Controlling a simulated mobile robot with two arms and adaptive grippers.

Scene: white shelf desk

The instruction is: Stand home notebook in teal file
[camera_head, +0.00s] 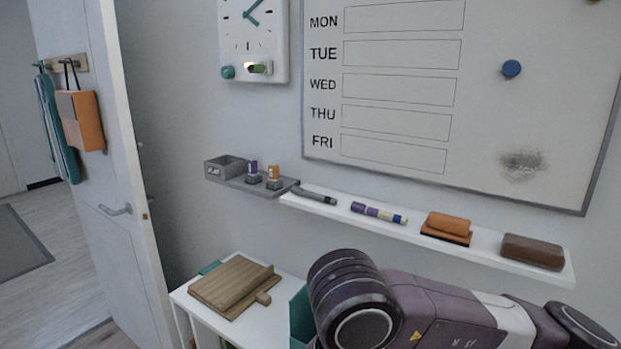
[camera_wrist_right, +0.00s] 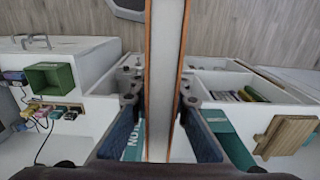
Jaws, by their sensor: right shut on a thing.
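In the right wrist view, my right gripper (camera_wrist_right: 160,98) is shut on the home notebook (camera_wrist_right: 166,60). The notebook is seen edge-on, with white pages between two thin orange covers, and runs up between the fingers. The teal file (camera_wrist_right: 232,150) shows behind and below the fingers, with part of a label with white letters; the notebook and right finger hide much of it. My right gripper and the notebook are hidden there. My left gripper is in neither view.
A wooden board (camera_head: 233,286) lies on the white shelf desk (camera_head: 262,322); it also shows in the wrist view (camera_wrist_right: 286,135). A wall ledge (camera_head: 480,240) holds markers and erasers. A green box (camera_wrist_right: 50,78) stands at left in the wrist view. A door (camera_head: 115,150) stands at left.

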